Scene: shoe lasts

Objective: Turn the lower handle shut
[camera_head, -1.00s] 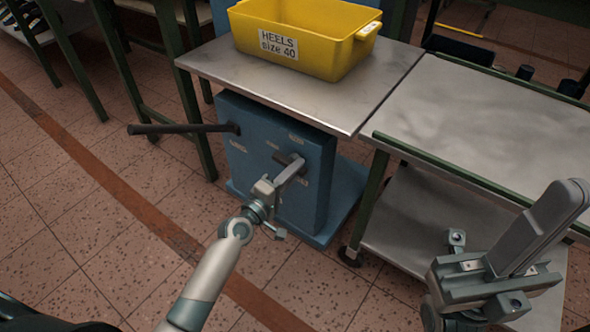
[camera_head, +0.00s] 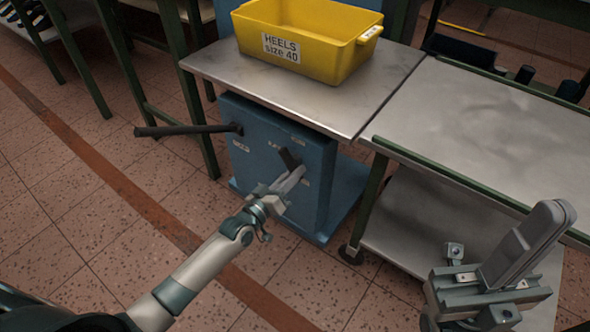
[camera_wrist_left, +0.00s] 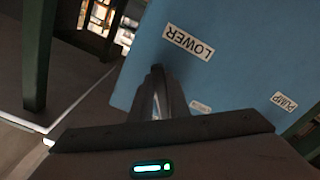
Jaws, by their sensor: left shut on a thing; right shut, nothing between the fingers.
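The lower handle (camera_head: 290,158) is a short dark lever on the front of the blue pump box (camera_head: 265,135). Its upper end shows slanting above my fingers; the rest is hidden by them. My left gripper (camera_head: 291,181) is shut on this handle, coming from the front and lower left. In the left wrist view, my left gripper's dark fingers (camera_wrist_left: 162,95) stand before the blue face, near the upside-down "LOWER" label (camera_wrist_left: 188,43). My right gripper (camera_head: 524,245) is shut and empty, raised at the lower right, away from the box.
A long dark pump bar (camera_head: 185,130) sticks out left from the box. A metal table (camera_head: 225,68) overhangs the box and bears a yellow crate (camera_head: 300,45) labelled "HEELS size 40". A second metal table (camera_head: 470,125) stands at right. Tiled floor lies open at left.

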